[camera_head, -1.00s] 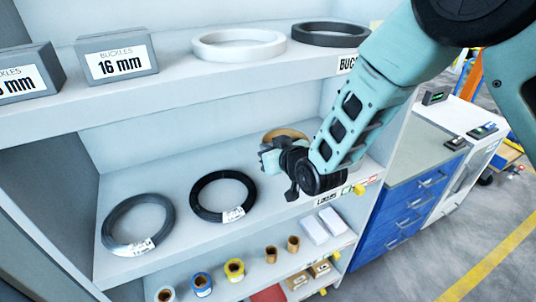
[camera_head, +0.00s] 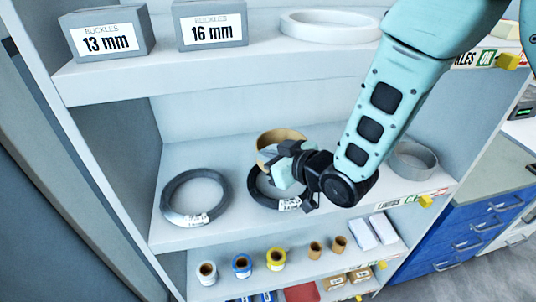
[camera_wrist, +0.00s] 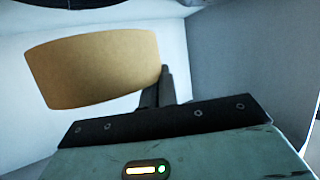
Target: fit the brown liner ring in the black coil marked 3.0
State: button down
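The brown liner ring (camera_head: 281,137) is a wide tan band held in my gripper (camera_head: 284,170), over the back part of a black coil. In the wrist view the ring (camera_wrist: 95,68) fills the upper left, its right end at the dark fingers (camera_wrist: 160,88), which are shut on its wall. The black coil (camera_head: 254,190) lies flat on the middle shelf, partly hidden by my gripper. A dark grey coil (camera_head: 171,200) lies to its left. Both carry white tags, too small to read. The gap between ring and coil is hard to judge.
A grey ring (camera_head: 413,160) stands on the shelf (camera_head: 235,238) to the right, behind my arm. The upper shelf holds buckle boxes (camera_head: 212,26) and a white coil (camera_head: 328,27). Spools (camera_head: 242,264) stand on the lower shelf. The cabinet's left wall (camera_head: 100,150) is close to the grey coil.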

jog(key=shift+b, duration=0.3)
notch_tip(320, 180, down, 6)
jog(key=b, duration=0.5)
jog(key=shift+r, duration=0.1)
jog(key=shift+b, duration=0.8)
dwell(1.3)
jog(key=shift+f+b, duration=1.8)
jog(key=c, duration=1.6)
grip_release()
jog(key=shift+d+r, duration=0.1)
